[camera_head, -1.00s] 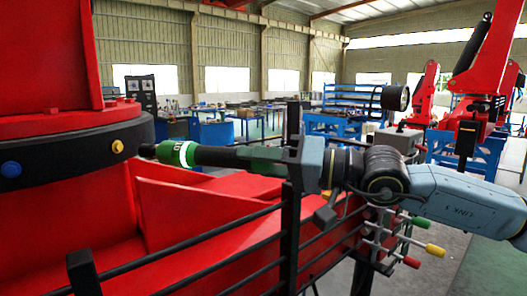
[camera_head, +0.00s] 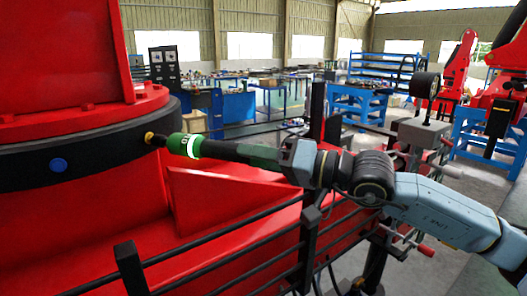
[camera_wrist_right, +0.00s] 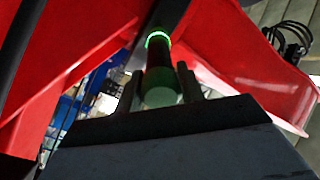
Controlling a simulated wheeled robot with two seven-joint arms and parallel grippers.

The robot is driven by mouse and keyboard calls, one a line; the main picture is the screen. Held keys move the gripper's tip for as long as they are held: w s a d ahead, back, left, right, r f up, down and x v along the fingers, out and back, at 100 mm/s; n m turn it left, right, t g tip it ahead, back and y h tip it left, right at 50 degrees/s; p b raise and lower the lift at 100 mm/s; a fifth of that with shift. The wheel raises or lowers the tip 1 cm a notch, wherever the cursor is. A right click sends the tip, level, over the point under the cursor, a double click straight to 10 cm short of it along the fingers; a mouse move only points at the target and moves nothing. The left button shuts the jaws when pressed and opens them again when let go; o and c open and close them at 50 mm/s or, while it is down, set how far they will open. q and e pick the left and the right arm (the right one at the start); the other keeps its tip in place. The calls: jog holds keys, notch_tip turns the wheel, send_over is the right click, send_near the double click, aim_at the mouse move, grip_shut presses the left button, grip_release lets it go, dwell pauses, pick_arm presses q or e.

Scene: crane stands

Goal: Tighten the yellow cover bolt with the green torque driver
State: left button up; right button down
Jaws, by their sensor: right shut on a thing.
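The yellow cover bolt (camera_head: 149,137) sits on the black ring (camera_head: 100,146) of the red crane column. My right gripper (camera_head: 284,157) is shut on the driver's rear end. In the right wrist view the driver (camera_wrist_right: 160,80) stands between the two fingers, its ring lit green. My left gripper is not in view.
A blue bolt (camera_head: 59,165) sits on the same black ring, to the left. Black railings (camera_head: 230,254) run below my right arm, in front of red crane plates (camera_head: 225,205). A lever block (camera_head: 415,165) stands to the right. Blue workbenches (camera_head: 360,108) are farther back.

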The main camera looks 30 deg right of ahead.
pick_arm(q)
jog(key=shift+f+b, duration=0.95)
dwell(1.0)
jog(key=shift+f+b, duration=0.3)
jog(key=shift+b, duration=0.05)
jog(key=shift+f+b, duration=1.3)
dwell(4.4)
